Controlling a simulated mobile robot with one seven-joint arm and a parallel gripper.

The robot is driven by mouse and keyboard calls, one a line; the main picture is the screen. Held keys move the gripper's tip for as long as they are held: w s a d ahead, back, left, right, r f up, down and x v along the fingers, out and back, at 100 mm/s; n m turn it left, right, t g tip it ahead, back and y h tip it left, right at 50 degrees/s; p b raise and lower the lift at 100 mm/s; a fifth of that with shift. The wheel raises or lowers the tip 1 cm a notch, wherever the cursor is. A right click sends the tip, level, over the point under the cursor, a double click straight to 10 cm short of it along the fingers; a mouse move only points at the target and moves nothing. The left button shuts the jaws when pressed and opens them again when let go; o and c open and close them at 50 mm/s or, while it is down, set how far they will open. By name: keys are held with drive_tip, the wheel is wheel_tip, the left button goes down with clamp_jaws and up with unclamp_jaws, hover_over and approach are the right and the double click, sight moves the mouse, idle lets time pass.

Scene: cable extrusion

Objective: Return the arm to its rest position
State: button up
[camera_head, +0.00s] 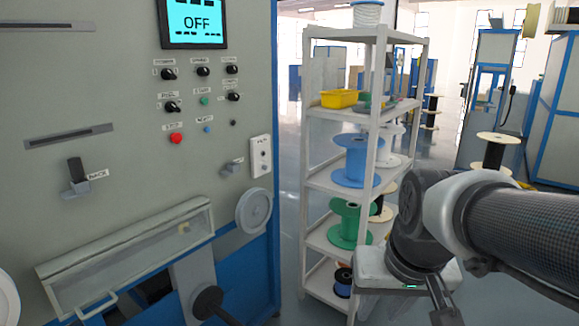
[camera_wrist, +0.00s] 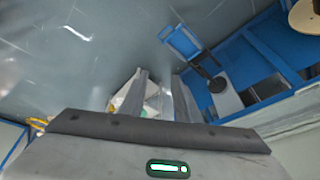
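My arm comes in from the right edge of the head view and bends down at its wrist, in front of the shelf's lower right side. My gripper (camera_head: 445,312) hangs low there, with its fingers partly cut off by the bottom edge. In the wrist view my gripper (camera_wrist: 162,90) shows two grey fingers with a clear gap between them. It is open, and I see nothing held. A blurred white and yellow shape (camera_wrist: 128,92) shows behind the left finger; I cannot tell what it is.
A grey machine panel (camera_head: 110,120) with a screen reading OFF (camera_head: 195,22) fills the left. A white shelf (camera_head: 322,180) holds a yellow bin (camera_head: 339,98), a blue spool (camera_head: 355,158) and a green spool (camera_head: 349,222), close to my gripper. Floor (camera_head: 285,150) shows beyond.

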drive_tip(key=s+r+t, duration=0.2)
drive_tip(key=s+r, duration=0.1)
drive_tip(key=s, duration=0.2)
wheel_tip(320, 180, up, 22)
drive_tip(key=p, duration=2.2)
drive_tip(key=shift+s+a+f+n, duration=0.2)
drive_tip(key=shift+s+n, duration=0.05)
drive_tip(key=shift+n, duration=0.15)
